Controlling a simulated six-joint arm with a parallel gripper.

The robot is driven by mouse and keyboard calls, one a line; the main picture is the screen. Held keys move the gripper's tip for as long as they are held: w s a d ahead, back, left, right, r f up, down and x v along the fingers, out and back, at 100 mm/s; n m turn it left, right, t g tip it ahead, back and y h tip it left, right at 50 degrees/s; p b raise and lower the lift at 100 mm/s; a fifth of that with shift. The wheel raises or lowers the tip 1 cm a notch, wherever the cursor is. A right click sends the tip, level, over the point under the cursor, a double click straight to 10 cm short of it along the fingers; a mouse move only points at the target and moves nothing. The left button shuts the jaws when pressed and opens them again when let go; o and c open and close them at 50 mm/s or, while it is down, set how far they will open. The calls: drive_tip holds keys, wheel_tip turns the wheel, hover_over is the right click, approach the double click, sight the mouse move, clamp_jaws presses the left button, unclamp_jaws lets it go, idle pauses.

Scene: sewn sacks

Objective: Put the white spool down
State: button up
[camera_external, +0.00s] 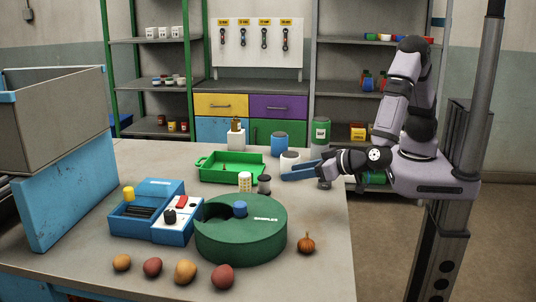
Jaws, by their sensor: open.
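My gripper (322,176) is at the right side of the table, low over the top, pointing left. Its jaws are open, but the fingertips are small and dark. A small white patterned cylinder (245,181), which looks like the white spool, stands upright behind the green ring, left of my gripper and apart from it. A dark spool-like piece with a pale top (264,185) stands just right of it. A round white container (290,160) stands behind a low blue piece (299,172) beside my gripper.
A green ring-shaped holder (240,245) bears a blue spool (240,209). A blue box (150,228) stands left, a green tray (212,178) behind. Several potatoes (185,271) line the front; a small pumpkin (306,243) sits right.

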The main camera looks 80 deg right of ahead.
sight(270, 179)
drive_tip(key=w+f+b, duration=0.1)
drive_tip(key=w+d+f+b, duration=0.1)
drive_tip(key=w+f, duration=0.1)
drive_tip(key=shift+w+d+b, duration=0.35)
drive_tip(key=shift+d+b, duration=0.05)
drive_tip(key=shift+w+d+f, duration=0.1)
drive_tip(key=shift+w+d, duration=0.25)
drive_tip(key=shift+w, duration=0.3)
drive_tip(key=shift+f+p+x, duration=0.2)
drive_tip(key=shift+p+x, duration=0.85)
drive_tip(key=shift+x, duration=2.1)
drive_tip(key=shift+a, duration=0.25)
drive_tip(key=c, duration=0.9)
drive_tip(key=shift+r, duration=0.15)
wheel_tip(270, 179, up, 10)
drive_tip(key=shift+f+b, duration=0.1)
drive_tip(key=shift+b, duration=0.2)
